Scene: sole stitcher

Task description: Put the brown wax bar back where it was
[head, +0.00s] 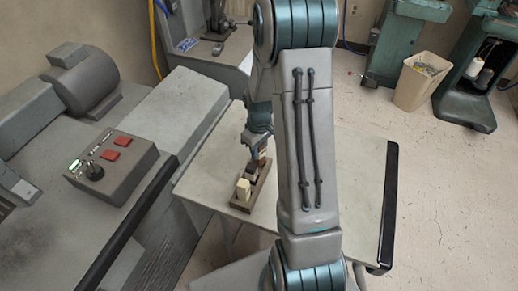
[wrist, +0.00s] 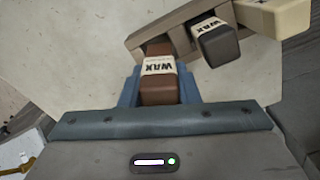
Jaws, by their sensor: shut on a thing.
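The brown wax bar (wrist: 159,92), with a cream "WAX" label, is between the two blue fingers of my gripper (wrist: 158,84) in the wrist view. My gripper is shut on it. The bar's far end is at the left end of a brown slotted rack (wrist: 186,14); I cannot tell whether it is seated in the slot there. In the head view my gripper (head: 259,146) points down over the far end of the rack (head: 241,207), which stands on the table. The brown bar there is small and mostly hidden by the fingers.
A dark wax bar (wrist: 218,46) and a cream bar (wrist: 275,17) stand in the rack beside the brown one. The grey table (head: 350,170) is otherwise clear where visible. A machine with a control box (head: 112,165) is at the left. My arm hides part of the table.

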